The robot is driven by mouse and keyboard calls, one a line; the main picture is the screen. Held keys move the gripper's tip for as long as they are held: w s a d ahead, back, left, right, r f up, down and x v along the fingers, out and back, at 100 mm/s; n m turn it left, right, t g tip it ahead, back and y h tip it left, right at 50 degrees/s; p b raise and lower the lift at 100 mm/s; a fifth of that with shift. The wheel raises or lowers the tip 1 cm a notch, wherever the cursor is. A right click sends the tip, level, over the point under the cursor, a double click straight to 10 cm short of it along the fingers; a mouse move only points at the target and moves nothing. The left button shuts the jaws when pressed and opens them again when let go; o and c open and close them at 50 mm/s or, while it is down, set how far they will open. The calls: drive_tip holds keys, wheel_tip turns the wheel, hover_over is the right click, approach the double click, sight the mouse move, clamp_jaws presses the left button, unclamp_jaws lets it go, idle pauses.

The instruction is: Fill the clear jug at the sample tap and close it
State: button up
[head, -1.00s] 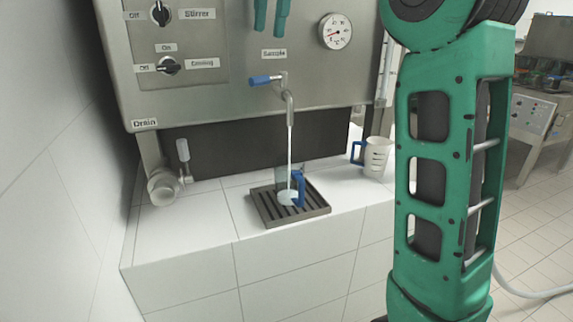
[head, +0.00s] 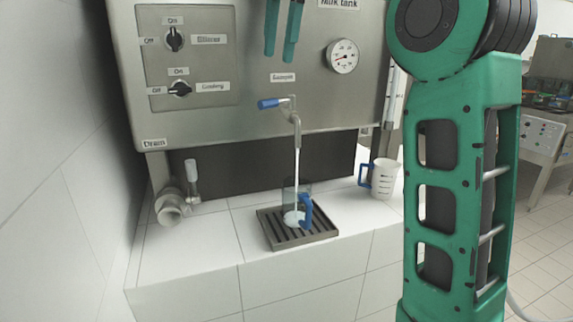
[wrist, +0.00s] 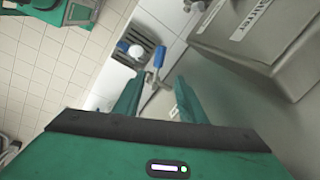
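The clear jug (head: 291,187) with a blue handle stands upright on the black drip grate under the sample tap. A white liquid stream falls from the tap spout (head: 297,124) into it, and a shallow white layer lies at its bottom. The tap's blue lever (head: 270,103) points sideways to the left. My gripper (head: 279,58) is open and empty, above the tap in the head view. In the wrist view my gripper (wrist: 158,84) has its fingers apart, with the blue lever (wrist: 159,54) beyond the gap. The jug (wrist: 136,51) also shows there.
The drip grate (head: 271,228) sits on a white tiled ledge. A white measuring jug (head: 384,179) with a blue handle stands to its right. A drain valve (head: 171,206) is at the left. The steel panel carries two knobs and a gauge (head: 343,56). The ledge's front left is bare.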

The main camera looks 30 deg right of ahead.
sight(267, 102)
drive_tip(key=shift+s+a+f+m, duration=0.1)
drive_tip(key=shift+s+a+m, duration=0.15)
drive_tip(key=shift+a, duration=0.4)
drive_tip(key=shift+s+a+m, duration=0.15)
drive_tip(key=shift+s+a, duration=0.05)
drive_tip(key=shift+a, duration=0.45)
drive_tip(key=f, duration=0.2)
drive_tip(key=w+f, duration=0.1)
drive_tip(key=f, duration=0.5)
drive_tip(key=shift+w+a+f, duration=0.1)
drive_tip(key=shift+w+a, duration=0.05)
drive_tip(key=shift+w, duration=0.05)
drive_tip(key=shift+w+a+f, duration=0.1)
drive_tip(key=shift+w+f, duration=0.05)
drive_tip(key=shift+f, duration=0.45)
drive_tip(key=shift+w+a+f, duration=0.1)
drive_tip(key=shift+f, duration=0.5)
drive_tip(key=shift+c, duration=0.2)
clamp_jaws()
